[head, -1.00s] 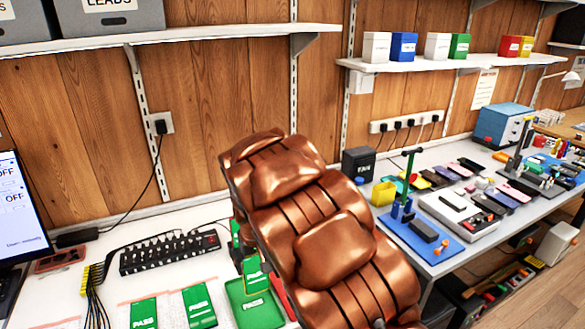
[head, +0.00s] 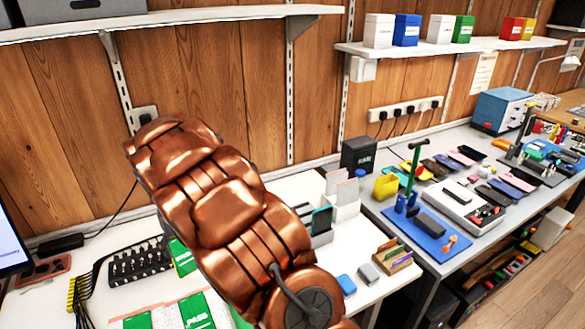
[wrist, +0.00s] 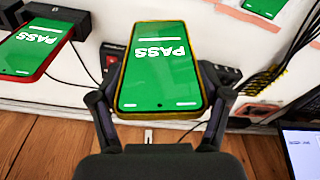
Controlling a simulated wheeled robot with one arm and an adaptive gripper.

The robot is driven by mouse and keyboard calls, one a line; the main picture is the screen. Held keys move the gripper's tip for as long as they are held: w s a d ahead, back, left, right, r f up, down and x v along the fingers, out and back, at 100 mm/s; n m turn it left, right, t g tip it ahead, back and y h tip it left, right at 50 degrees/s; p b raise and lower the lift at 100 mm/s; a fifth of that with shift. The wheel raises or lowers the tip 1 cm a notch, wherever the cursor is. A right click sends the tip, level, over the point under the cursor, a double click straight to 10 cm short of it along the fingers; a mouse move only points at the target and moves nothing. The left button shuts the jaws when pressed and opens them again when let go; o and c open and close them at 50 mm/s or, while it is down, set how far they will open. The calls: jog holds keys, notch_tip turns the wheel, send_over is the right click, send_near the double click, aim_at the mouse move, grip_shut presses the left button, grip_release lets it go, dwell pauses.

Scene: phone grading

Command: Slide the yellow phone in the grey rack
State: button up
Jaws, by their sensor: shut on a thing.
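The yellow phone (wrist: 160,68) is in the wrist view, its green screen reading PASS and a yellow edge around it. My gripper (wrist: 160,88) is shut on its two long sides, with the phone flat between the fingers. In the head view my copper arm hides my gripper and the held phone. A grey rack (head: 322,238) stands on the white bench right of my arm, with a dark phone upright in it. My arm covers part of the rack's left side.
White racks (head: 342,207) stand behind the grey rack. A wooden holder (head: 393,258), a blue block (head: 346,284) and a grey block (head: 369,274) lie in front.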

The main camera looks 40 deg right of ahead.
jog(key=w+d+r+m, duration=0.1)
jog(key=w+d, duration=0.2)
jog(key=d, duration=0.7)
jog(key=w+d+r, duration=0.2)
jog(key=w+d, duration=0.1)
jog(key=d, duration=0.8)
jog(key=s+d+r+m+p, duration=0.1)
jog(key=s+d, duration=0.3)
jog(key=d, duration=0.8)
jog(key=s+d+r+m+p, duration=0.1)
jog(key=s+d, duration=0.3)
jog(key=d, duration=0.7)
jog(key=shift+h, duration=0.3)
jog(key=shift+w+d+f+b, duration=0.15)
jog(key=shift+f+b, duration=0.3)
jog(key=shift+f, duration=1.65)
jog(key=shift+f+b, duration=0.2)
jog(key=shift+b, duration=0.5)
jog(key=shift+f+b, duration=1.05)
jog(key=shift+f, duration=0.55)
jog(key=shift+f+b, duration=0.4)
jog(key=shift+f, duration=0.35)
jog(key=shift+f, duration=0.1)
